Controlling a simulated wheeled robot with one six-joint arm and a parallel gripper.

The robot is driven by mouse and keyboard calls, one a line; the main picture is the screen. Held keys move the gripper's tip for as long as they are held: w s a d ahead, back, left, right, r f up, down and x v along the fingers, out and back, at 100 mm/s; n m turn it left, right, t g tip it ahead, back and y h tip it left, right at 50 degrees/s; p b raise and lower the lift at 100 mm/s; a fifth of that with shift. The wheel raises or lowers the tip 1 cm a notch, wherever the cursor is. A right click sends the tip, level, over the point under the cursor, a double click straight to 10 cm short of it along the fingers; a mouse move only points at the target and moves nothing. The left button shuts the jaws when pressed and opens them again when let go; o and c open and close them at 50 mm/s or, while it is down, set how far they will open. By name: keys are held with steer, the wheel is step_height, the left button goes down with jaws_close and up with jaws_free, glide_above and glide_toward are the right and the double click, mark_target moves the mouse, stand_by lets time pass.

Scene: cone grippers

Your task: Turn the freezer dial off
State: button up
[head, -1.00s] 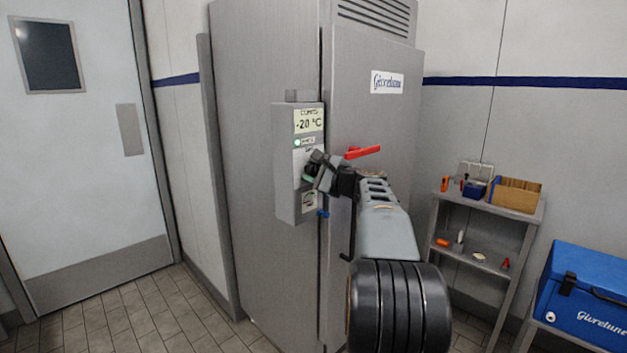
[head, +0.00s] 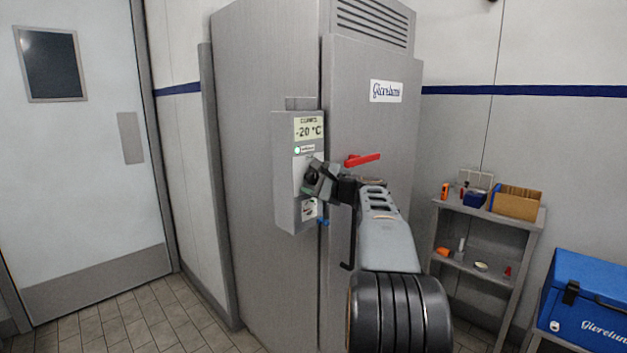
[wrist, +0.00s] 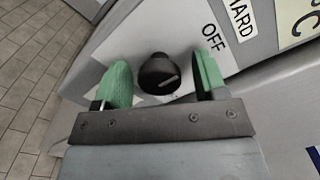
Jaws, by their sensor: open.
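The freezer dial (wrist: 160,75) is a black round knob with a pale pointer mark, on a light panel in the wrist view. The mark slants up to the right in the picture. The word OFF is printed above and right of the knob, with a label ending in HARD beyond it. My gripper (wrist: 161,80) is open, its green-padded fingers on either side of the knob with visible gaps. In the head view my gripper (head: 316,182) is at the front of the grey control box (head: 287,185) and hides the dial.
The tall grey freezer (head: 265,60) carries the box, whose display reads -20 °C. A red handle (head: 362,159) sticks out just right of my gripper. A shelf (head: 490,212) with small items and a blue cool box (head: 585,300) stand at the right. Floor at left is clear.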

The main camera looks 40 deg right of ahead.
steer(key=s+d, duration=0.2)
steer(key=s, duration=1.1)
steer(key=shift+s+d+b, duration=0.25)
steer(key=shift+s+b, duration=0.1)
steer(key=shift+b, duration=0.05)
